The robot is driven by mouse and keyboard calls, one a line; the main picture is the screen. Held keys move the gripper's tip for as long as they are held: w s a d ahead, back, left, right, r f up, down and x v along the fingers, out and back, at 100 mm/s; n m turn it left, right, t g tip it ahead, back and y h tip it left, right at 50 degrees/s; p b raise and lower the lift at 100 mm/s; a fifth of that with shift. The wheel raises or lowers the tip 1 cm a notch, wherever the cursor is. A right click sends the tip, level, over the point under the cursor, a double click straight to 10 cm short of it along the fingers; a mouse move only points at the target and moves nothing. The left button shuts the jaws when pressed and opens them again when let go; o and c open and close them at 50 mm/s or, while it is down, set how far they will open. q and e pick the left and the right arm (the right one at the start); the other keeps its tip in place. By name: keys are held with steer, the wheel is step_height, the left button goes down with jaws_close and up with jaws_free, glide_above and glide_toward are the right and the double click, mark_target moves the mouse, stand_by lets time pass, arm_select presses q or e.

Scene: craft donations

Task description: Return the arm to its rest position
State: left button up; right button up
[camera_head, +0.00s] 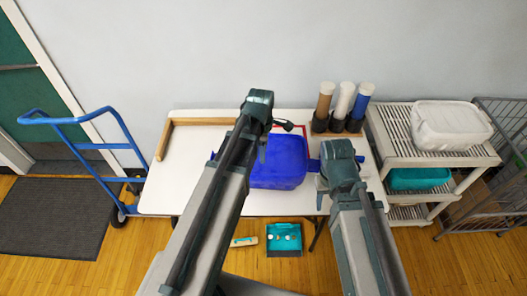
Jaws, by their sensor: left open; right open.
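My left arm reaches in from the bottom left, and its gripper end (262,122) is over the table by the blue bin. My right arm comes from the bottom right, and its gripper end (328,178) is at the right side of the blue bin. Both grippers are open, and no held object shows. The arms' own links hide most of the fingers. The blue bin (282,168) sits on the white table (170,190), its left part covered by my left arm. I cannot tell whether either gripper touches it.
A wooden angle piece (195,121) lies on the table's back left. Three tubes (343,100) stand in dark holders at the back right. A slatted shelf (395,145) holds a white bin (450,125) and a teal bin (417,179).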

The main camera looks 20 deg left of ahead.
arm_select(q)
step_height(320, 180, up, 3)
steer(key=shift+f+p, duration=0.1)
steer(key=shift+p, duration=0.8)
arm_select(e)
step_height(320, 180, up, 3)
steer(key=shift+f, duration=0.1)
arm_select(q)
steer(key=s+d+f+m+b, duration=0.2)
steer(key=s+d+m, duration=0.3)
steer(key=m, duration=0.7)
steer(key=s+d+f+m+y+b, duration=0.1)
steer(key=s+d+f+m+b, duration=0.2)
steer(key=m, duration=0.9)
steer(key=s+d+b, duration=0.1)
steer(key=s+d, duration=0.2)
steer(key=s, duration=0.2)
steer(key=shift+s+d+f+y, duration=0.3)
steer(key=shift+f, duration=0.05)
arm_select(e)
step_height(320, 180, down, 6)
steer(key=shift+r, duration=0.1)
arm_select(q)
steer(key=shift+s, duration=0.1)
arm_select(e)
steer(key=shift+s, duration=0.1)
